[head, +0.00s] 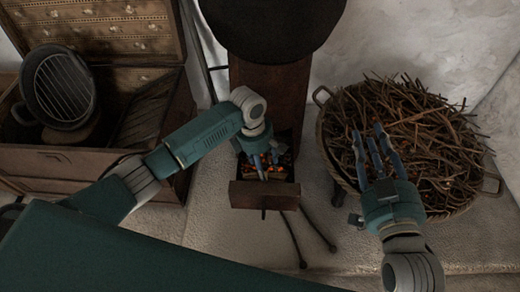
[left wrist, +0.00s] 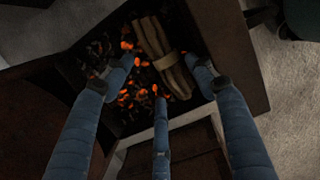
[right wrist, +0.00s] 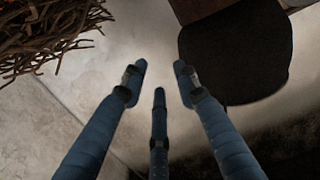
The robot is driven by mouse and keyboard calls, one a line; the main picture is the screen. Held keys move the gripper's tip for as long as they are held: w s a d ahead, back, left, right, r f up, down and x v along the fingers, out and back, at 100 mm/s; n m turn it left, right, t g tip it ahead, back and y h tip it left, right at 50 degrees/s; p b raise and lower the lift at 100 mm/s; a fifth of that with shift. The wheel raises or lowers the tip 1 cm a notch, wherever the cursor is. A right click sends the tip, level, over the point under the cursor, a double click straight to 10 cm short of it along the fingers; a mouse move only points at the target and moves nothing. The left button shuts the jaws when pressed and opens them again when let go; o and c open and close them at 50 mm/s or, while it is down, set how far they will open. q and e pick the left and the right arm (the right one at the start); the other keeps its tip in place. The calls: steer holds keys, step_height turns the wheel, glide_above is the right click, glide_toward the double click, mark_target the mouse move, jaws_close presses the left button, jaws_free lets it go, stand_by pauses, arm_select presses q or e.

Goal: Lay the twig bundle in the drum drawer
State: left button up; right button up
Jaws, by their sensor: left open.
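The twig bundle (left wrist: 152,40), pale sticks tied with a tan band, lies in the open drum drawer (head: 264,195) on dark bits and glowing embers, as the left wrist view shows. It lies along one side of the drawer. My left gripper (head: 262,168) is low over the drawer. In the left wrist view its fingers (left wrist: 160,76) are spread, with the bundle between or just beyond the tips; contact cannot be told. My right gripper (head: 367,133) is open and empty, and in the head view it overlaps the twig basket. Its spread fingers also show in the right wrist view (right wrist: 160,76).
A wide basket (head: 492,184) heaped with loose twigs stands right of the drawer. A dark round drum (head: 270,30) rises behind it. An open wooden chest (head: 60,160) with a round grille-topped vessel (head: 65,88) is at left. Thin dark rods (head: 318,232) lie in front.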

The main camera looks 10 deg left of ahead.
arm_select(q)
steer(key=r+p, duration=0.1)
steer(key=r, duration=0.2)
steer(key=shift+a, duration=0.2)
steer(key=r, duration=0.2)
steer(key=r+p, duration=0.1)
steer(key=shift+a+r, duration=0.1)
steer(key=shift+a, duration=0.15)
arm_select(e)
steer(key=s+d+f+g+h, duration=0.1)
steer(key=s+f+g, duration=0.2)
steer(key=f, duration=0.3)
steer(key=s+d+f+g+h, duration=0.1)
steer(key=s+d+f+g, duration=0.1)
steer(key=s+f+g, duration=0.2)
step_height(320, 180, down, 3)
steer(key=shift+d+r, duration=0.1)
steer(key=shift+d, duration=0.15)
arm_select(q)
steer(key=shift+s, duration=0.1)
